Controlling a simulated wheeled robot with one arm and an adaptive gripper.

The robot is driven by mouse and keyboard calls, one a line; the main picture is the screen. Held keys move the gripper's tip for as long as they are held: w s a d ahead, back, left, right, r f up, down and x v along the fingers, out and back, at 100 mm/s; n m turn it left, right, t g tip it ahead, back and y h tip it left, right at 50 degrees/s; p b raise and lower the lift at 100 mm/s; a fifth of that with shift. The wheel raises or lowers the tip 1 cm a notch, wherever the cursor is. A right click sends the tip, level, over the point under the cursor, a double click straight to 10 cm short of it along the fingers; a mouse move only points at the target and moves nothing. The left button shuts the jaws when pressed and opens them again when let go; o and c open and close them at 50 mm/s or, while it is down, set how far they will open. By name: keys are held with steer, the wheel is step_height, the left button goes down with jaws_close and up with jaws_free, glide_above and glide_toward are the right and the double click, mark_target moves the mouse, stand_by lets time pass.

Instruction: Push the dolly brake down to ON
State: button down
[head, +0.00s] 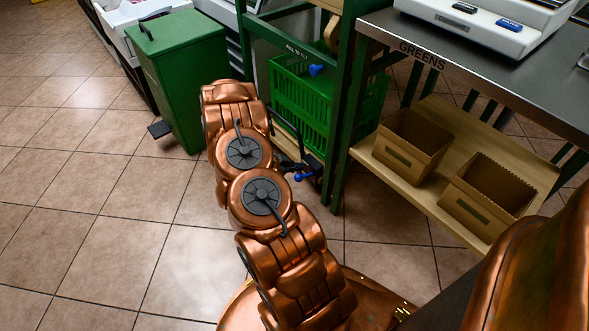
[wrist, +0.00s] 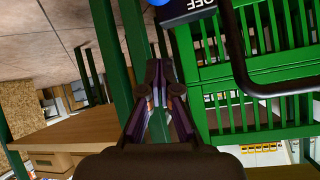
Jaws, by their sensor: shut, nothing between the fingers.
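The dolly brake shows in the wrist view as a black plate (wrist: 187,12) with the white letters OFF, at the top edge of the picture. A blue knob (wrist: 158,2) is cut off beside it. In the head view a blue knob (head: 303,176) sits low by the green post, just right of my arm. My gripper (wrist: 156,75) is shut and empty, its fingertips just below the plate and knob in the wrist view. Whether they touch the brake I cannot tell. In the head view my arm mostly hides the gripper.
A green slatted crate (head: 300,98) stands behind the brake, with another blue knob (head: 316,69) above. A black curved bar (wrist: 240,65) runs right of my gripper. A green bin (head: 180,75) stands left, and a shelf with cardboard boxes (head: 412,145) right. Tiled floor at left is clear.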

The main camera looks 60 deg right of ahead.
mark_target(301, 176)
steer(key=shift+s+d+f+b, duration=0.1)
steer(key=shift+d+f+b, duration=0.45)
steer(key=shift+f, duration=0.5)
steer(key=shift+w+d+f+b, duration=0.1)
steer(key=shift+d+f+b, duration=0.25)
steer(key=shift+f+b, duration=0.55)
steer(key=shift+s+d+f+b, duration=0.1)
steer(key=shift+d+f+b, duration=0.35)
steer(key=shift+f, duration=0.8)
